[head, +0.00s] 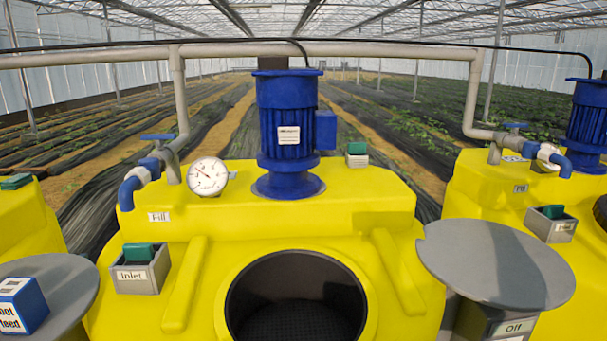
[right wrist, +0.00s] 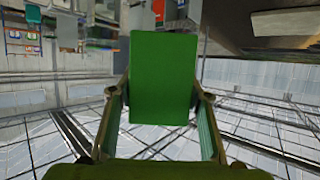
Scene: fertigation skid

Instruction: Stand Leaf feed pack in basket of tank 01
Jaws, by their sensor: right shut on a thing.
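In the right wrist view my right gripper (right wrist: 160,96) is shut on a plain green pack (right wrist: 163,72), with one finger along each side of it. No label shows on the face that I see, so I cannot read whether it is the Leaf feed pack. In the head view a yellow tank (head: 345,205) stands in the middle with its round opening (head: 297,297) uncovered. A dark mesh-like bottom, perhaps a basket, shows inside. No tank number is readable. Neither gripper shows in the head view.
A blue and white box (head: 22,305), partly lettered "feed", stands on a grey round plate (head: 70,283) at left. Another grey plate (head: 495,262) at right is bare. A blue motor (head: 287,120), gauge (head: 207,176) and Inlet box (head: 140,272) sit on the middle tank.

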